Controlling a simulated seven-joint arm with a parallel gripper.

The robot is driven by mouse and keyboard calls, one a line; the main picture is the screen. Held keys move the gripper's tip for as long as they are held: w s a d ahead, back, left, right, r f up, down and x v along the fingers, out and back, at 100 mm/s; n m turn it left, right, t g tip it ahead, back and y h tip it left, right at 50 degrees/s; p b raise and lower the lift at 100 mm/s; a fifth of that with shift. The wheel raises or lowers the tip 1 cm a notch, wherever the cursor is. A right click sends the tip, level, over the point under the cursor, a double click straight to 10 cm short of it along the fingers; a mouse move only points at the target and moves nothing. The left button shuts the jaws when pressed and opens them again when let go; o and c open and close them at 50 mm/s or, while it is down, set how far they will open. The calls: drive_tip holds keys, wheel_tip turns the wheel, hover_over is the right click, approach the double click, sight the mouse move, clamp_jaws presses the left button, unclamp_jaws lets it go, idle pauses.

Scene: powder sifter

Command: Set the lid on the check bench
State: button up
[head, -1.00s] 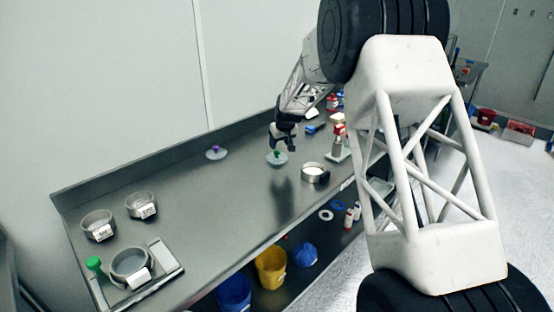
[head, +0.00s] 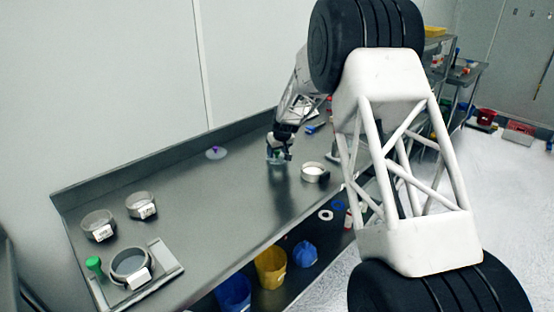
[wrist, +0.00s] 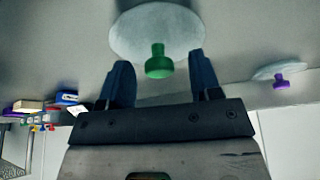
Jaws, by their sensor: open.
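A pale round lid with a green knob (wrist: 158,64) lies on the metal bench (head: 222,218); in the head view my gripper mostly hides it. A second pale lid with a purple knob (head: 215,152) lies on the bench to the left, and shows at the right of the wrist view (wrist: 279,78). My gripper (head: 279,157) is low over the green-knobbed lid, pointing down. In the wrist view its two dark fingers are apart, one on each side of the green knob, with gaps to it. I cannot tell which surface is the check bench.
A round metal pan (head: 314,172) stands just right of my gripper. Two labelled sieves (head: 98,226) (head: 142,206) stand at the left. A tray (head: 170,274) holds another sieve (head: 131,265) and a green-topped item (head: 94,265). The bench middle is clear.

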sight(278, 152)
idle(0.5)
clamp_jaws()
drive_tip(key=shift+r, duration=0.2)
drive_tip(key=shift+r, duration=1.4)
drive_tip(key=shift+s+r, duration=0.2)
drive_tip(key=shift+r, duration=0.05)
drive_tip(key=s+d+r, duration=0.1)
drive_tip(key=s+d, duration=0.2)
drive_tip(key=s, duration=1.2)
drive_tip(key=shift+s+r, duration=0.15)
drive_tip(key=shift+r, duration=0.05)
